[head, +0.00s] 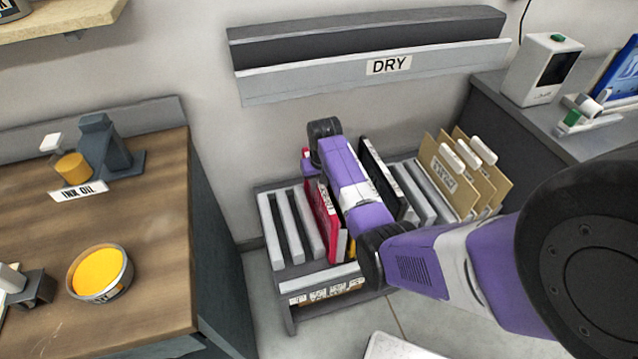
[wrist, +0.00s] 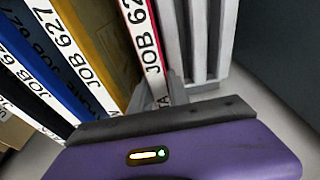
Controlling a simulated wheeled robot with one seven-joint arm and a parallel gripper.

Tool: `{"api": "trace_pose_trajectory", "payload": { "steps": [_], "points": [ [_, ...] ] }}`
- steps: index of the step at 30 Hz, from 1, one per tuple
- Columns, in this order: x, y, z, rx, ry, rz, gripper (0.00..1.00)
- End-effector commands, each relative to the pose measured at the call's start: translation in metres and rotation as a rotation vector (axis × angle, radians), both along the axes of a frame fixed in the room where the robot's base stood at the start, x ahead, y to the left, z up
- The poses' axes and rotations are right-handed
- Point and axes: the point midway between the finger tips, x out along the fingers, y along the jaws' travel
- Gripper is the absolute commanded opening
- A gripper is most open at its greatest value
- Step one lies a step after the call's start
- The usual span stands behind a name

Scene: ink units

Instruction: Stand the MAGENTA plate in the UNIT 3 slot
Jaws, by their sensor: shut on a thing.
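The magenta plate (head: 322,212) stands on edge among other plates in the grey slotted rack (head: 268,232) in the head view. In the head view my purple arm hides the gripper and part of the plates. No UNIT 3 marking is legible; small labels on the rack's front are unreadable.
A yellow plate (wrist: 88,38) and a blue plate (wrist: 40,62) stand left of the magenta one in the wrist view. A black plate (head: 376,168) stands in the rack. Empty slots show at the rack's left. Tan folders (head: 442,176) are at right. A DRY shelf (head: 330,75) is above.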

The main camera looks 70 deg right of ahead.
Motion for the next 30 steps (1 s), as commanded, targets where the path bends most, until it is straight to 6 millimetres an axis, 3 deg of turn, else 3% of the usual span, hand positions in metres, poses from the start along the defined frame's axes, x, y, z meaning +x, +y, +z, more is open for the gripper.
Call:
{"api": "trace_pose_trajectory", "payload": {
  "steps": [4,5,8,20,30],
  "points": [
    [0.000,0.000,-0.001,-0.001,-0.001,0.000,0.00],
    [0.000,0.000,-0.001,-0.001,-0.001,0.000,0.28],
    [0.000,0.000,-0.001,-0.001,-0.001,0.000,0.47],
    [-0.001,0.001,0.004,-0.001,-0.001,0.000,0.47],
    [-0.007,0.008,0.055,-0.002,-0.002,0.000,0.47]
  ]
}}
